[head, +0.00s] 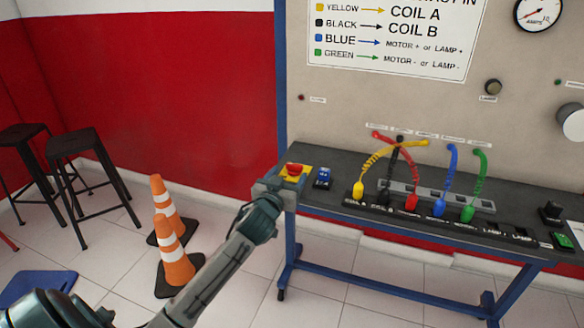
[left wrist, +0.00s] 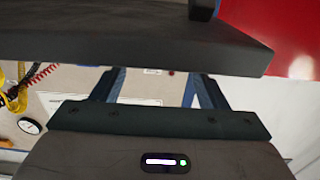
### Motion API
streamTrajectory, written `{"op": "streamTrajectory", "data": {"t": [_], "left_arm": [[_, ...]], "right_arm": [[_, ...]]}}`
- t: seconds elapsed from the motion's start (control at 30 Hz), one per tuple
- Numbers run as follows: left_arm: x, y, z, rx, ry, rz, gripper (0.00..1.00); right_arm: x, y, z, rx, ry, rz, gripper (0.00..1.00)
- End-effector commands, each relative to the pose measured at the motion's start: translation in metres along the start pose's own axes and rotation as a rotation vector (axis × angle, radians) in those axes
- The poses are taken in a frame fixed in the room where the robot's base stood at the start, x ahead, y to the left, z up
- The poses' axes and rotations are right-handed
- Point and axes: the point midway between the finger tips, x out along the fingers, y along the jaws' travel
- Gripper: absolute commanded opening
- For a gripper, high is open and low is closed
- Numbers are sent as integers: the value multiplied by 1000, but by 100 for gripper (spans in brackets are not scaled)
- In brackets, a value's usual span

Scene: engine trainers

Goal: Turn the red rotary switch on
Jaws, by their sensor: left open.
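The red rotary switch (head: 292,170) sits on a yellow base at the left end of the dark bench top (head: 340,184) in the head view. My left gripper (head: 274,186) is at the bench's left front corner, just in front of and below the switch in the picture. Its fingers overlap the bench corner there. In the left wrist view the left gripper (left wrist: 155,82) has its two fingers apart with nothing seen between them, and a dark slab hides their tips. The switch cannot be made out in that view. My right gripper is not in view.
A blue switch (head: 323,176) stands just right of the red one. Coloured plugs with coiled leads (head: 412,172) fill the bench's middle. The upright panel (head: 390,100) rises behind. Orange cones (head: 174,250) and stools (head: 88,165) stand on the floor at left.

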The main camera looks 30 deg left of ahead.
Motion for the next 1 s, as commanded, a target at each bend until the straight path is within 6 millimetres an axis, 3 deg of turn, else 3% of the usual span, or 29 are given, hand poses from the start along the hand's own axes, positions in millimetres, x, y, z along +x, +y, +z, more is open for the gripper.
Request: {"op": "streamTrajectory", "data": {"t": [0.23, 0.6, 0.83, 1.0], "left_arm": [[32, 0, -1, 0, -1, 0, 67], [38, 0, 1, 0, -1, 1, 67], [38, 0, 1, 0, -1, 1, 24], [38, 0, 1, 0, -1, 3, 23]], "right_arm": [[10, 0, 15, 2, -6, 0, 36], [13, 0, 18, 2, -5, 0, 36], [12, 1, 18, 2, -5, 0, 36], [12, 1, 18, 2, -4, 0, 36]]}}
